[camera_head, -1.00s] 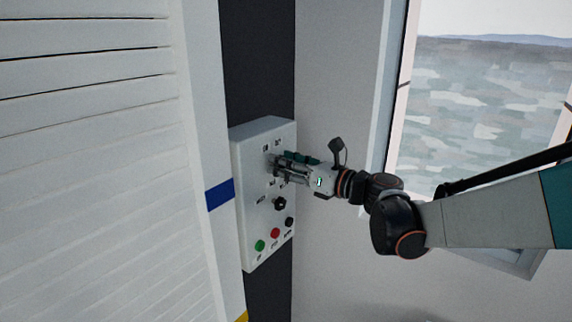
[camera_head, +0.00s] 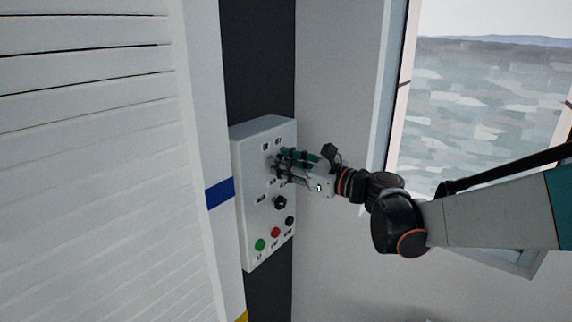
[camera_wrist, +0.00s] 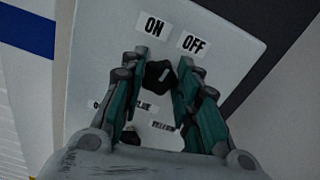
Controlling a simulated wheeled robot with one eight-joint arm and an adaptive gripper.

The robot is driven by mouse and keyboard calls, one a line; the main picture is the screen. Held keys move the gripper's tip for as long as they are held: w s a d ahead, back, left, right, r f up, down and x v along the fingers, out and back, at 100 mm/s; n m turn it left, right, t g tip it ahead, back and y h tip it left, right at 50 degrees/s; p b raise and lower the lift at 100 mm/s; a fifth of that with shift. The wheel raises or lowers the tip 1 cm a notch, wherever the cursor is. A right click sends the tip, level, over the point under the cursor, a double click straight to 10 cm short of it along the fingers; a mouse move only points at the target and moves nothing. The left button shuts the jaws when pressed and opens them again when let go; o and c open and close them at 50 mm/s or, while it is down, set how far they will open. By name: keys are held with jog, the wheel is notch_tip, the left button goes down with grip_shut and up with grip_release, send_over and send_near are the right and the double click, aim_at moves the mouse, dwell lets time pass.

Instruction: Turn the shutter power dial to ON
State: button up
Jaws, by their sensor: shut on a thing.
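The shutter power dial (camera_wrist: 160,75) is a black knob below the ON label (camera_wrist: 154,27) and the OFF label (camera_wrist: 193,44) in the wrist view. My gripper (camera_wrist: 161,72) has its two fingers on either side of the dial and is shut on it. In the head view my gripper (camera_head: 277,164) reaches from the right to the upper part of the white control box (camera_head: 246,218) and hides the dial there. Which label the dial points to is hard to tell.
Lower on the box are a second black knob (camera_head: 280,203), a black button (camera_head: 290,221), a red button (camera_head: 275,232) and a green button (camera_head: 260,245). A white slatted shutter (camera_head: 90,180) stands at left. A window (camera_head: 490,110) is at right.

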jog(key=shift+s+n+b, duration=0.1)
jog(key=shift+n+b, duration=0.2)
jog(key=shift+n, duration=3.4)
jog(key=o, duration=1.1)
jog(key=v, duration=1.2)
jog(key=shift+f, duration=0.1)
